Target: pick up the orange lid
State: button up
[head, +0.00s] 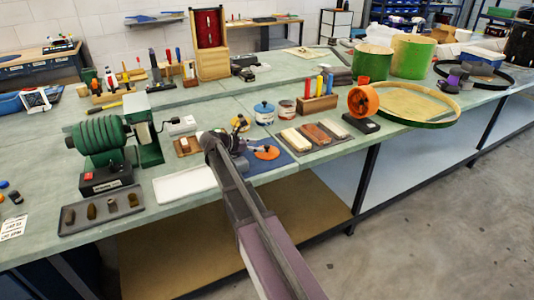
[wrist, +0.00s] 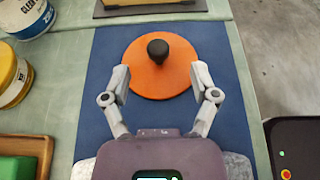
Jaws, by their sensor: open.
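The orange lid (wrist: 160,80) is a flat round disc with a black knob (wrist: 158,49) in its middle. It lies on a blue mat (wrist: 100,60). In the head view the lid (head: 267,153) shows on the mat just right of my gripper (head: 238,147), partly hidden by it. In the wrist view my gripper (wrist: 161,86) is open and empty, with one finger at each side of the lid's near part. I cannot tell whether the fingers touch the lid or how high they are above it.
A blue-and-white can (head: 264,114) and another small can (head: 286,111) stand behind the mat. A tray with several blocks (head: 312,135) lies to the right, with an orange fan-like wheel (head: 363,101) beyond. A white tray (head: 184,184) lies left of my arm.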

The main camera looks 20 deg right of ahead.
aim_at(267, 146)
jog(key=shift+d+f, duration=0.1)
jog(key=shift+b+x, duration=1.05)
jog(key=shift+x, duration=1.45)
jog(key=shift+w, duration=0.15)
grip_shut()
